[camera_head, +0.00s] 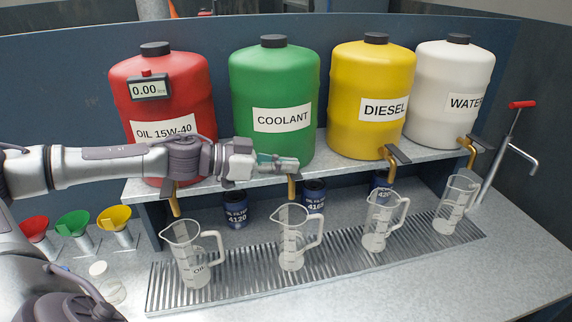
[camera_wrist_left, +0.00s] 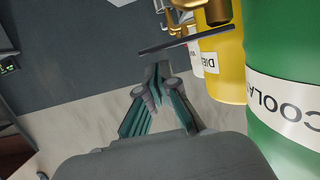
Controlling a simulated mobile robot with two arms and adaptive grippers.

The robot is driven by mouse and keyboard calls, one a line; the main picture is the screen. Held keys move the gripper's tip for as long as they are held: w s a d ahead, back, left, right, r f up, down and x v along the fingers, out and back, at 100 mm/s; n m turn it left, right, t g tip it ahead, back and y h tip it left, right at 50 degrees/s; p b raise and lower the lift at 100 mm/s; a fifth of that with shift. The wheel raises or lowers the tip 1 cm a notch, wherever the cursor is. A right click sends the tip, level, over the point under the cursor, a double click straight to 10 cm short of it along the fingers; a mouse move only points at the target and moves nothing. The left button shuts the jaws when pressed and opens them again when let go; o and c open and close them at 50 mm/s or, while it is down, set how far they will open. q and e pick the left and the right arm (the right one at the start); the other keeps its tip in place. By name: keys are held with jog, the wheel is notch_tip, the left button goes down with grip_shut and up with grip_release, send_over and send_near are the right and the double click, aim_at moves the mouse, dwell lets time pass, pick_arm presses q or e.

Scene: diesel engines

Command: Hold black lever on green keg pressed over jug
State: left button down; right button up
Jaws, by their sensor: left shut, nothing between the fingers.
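The green keg (camera_head: 275,85), labelled COOLANT, stands on the metal shelf; its side fills the right of the left wrist view (camera_wrist_left: 285,60). Its brass spout (camera_head: 291,188) points down above a clear jug (camera_head: 291,243). My left gripper (camera_head: 290,163) is shut and empty, in front of the keg's lower edge, just above the spout. In the left wrist view a black lever (camera_wrist_left: 187,40), apparently this one, lies close to the fingertips (camera_wrist_left: 155,72); contact cannot be told. The right gripper is out of view.
Red (camera_head: 160,90), yellow (camera_head: 372,90) and white (camera_head: 455,80) kegs flank the green one. The yellow keg's black lever (camera_head: 398,154) lies to the right. More jugs stand on the drain grate (camera_head: 335,262). Oil filters (camera_head: 236,209) stand under the shelf. Funnels (camera_head: 73,225) are at left.

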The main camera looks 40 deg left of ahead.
pick_arm(q)
jog(key=shift+f, duration=0.45)
jog(key=f+m+b, duration=0.1)
jog(key=b, duration=0.1)
jog(key=f+m+b, duration=0.1)
jog(key=m+b, duration=0.1)
jog(key=b, duration=0.1)
jog(key=shift+s+d+t+y, duration=0.15)
jog(key=shift+s+t+y, duration=0.05)
jog(key=shift+t+y, duration=0.2)
dwell(2.7)
